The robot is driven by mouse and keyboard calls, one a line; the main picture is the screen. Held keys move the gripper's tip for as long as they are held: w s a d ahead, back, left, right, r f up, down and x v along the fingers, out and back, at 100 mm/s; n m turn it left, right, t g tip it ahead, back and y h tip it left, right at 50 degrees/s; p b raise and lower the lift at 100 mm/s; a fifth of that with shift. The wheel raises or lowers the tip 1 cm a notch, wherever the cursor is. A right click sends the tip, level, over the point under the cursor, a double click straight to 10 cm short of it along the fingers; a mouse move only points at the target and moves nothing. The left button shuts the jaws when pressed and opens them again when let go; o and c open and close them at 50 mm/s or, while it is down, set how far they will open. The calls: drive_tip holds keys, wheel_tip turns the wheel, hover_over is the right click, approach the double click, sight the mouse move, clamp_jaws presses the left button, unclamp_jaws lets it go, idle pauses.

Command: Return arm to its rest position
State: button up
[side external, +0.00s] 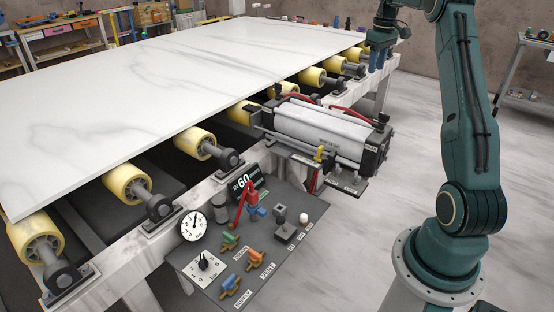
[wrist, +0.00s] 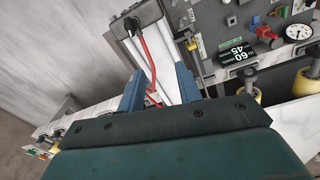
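My teal arm stands at the right in the side external view. My gripper (side external: 378,60) is high at the top right, beside the far end of the roller frame, with its blue fingers pointing down. In the wrist view my gripper (wrist: 158,71) has its two blue fingers spread wide apart. Nothing is held between them. The grey cylinder unit (side external: 318,130) and its red hose (wrist: 148,62) show beyond the fingers, apart from them.
A white stone slab (side external: 170,80) lies on yellow rollers (side external: 196,143). A control panel (side external: 245,245) with a gauge, valves and a red lever sits at the front. Open floor (side external: 420,130) lies between the frame and my arm. A cart (side external: 525,75) stands far right.

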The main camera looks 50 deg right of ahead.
drive_tip(key=a+r+n+t+h, duration=0.1)
drive_tip(key=a+r, duration=0.4)
drive_tip(key=a, duration=0.8)
drive_tip(key=a+r+t, duration=0.1)
drive_tip(key=a+r, duration=0.4)
drive_tip(key=a, duration=0.9)
drive_tip(key=s+a+f+t, duration=0.1)
drive_tip(key=s+a+f, duration=0.2)
drive_tip(key=s+a, duration=0.5)
drive_tip(key=s+a+f+n+t+y, duration=0.1)
drive_tip(key=s+a+f+t, duration=0.1)
drive_tip(key=s+a, duration=0.6)
drive_tip(key=a+f, duration=0.1)
drive_tip(key=a, duration=0.2)
drive_tip(key=shift+s+a+f+n, duration=0.15)
drive_tip(key=shift+f+n, duration=0.15)
drive_tip(key=shift+f, duration=0.1)
drive_tip(key=shift+c, duration=0.4)
